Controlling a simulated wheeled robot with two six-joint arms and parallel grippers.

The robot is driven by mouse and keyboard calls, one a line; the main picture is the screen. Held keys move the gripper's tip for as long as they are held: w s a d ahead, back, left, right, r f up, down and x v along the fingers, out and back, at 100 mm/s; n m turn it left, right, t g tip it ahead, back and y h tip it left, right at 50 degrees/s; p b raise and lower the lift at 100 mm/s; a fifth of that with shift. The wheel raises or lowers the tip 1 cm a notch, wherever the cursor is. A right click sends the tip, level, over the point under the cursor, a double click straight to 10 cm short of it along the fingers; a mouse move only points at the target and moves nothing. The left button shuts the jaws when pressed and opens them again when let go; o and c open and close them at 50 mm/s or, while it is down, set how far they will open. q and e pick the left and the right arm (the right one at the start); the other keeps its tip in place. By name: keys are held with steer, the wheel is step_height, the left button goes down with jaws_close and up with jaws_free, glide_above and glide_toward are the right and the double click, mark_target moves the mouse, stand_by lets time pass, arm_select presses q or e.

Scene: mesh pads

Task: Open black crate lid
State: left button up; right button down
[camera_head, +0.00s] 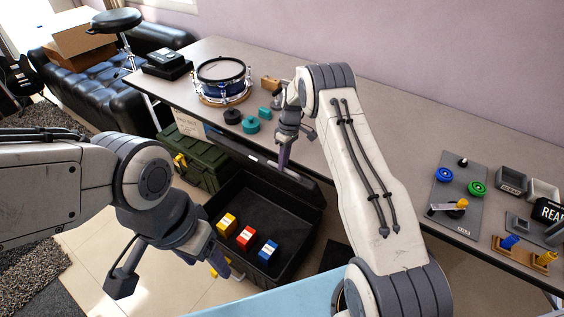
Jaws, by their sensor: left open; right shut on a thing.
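The black crate (228,212) stands on the floor in front of the table. Its inside is in view, with a yellow block, a red block and a blue block on its bottom. The black crate lid (302,180) is raised at the crate's back, close to the table's front edge. My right gripper (284,160) is shut at the lid's upper edge; its fingertips are small and partly hidden. My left gripper (170,277) is open and empty, in front of the crate's left side, its fingers spread wide.
A green case (198,160) stands left of the crate. The table (385,120) behind holds a blue drum (222,80), teal and black round pieces, and at right a grey board (462,195) with coloured knobs. A light blue surface (300,298) lies at the bottom.

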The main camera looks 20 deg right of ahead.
steer(key=shift+w+d+r, duration=0.1)
steer(key=shift+w+d, duration=0.1)
steer(key=shift+d, duration=0.1)
steer(key=c, duration=0.8)
jaws_free()
steer(key=shift+a, duration=0.1)
steer(key=b+v, duration=0.1)
steer(key=v, duration=0.9)
steer(key=shift+r, duration=0.2)
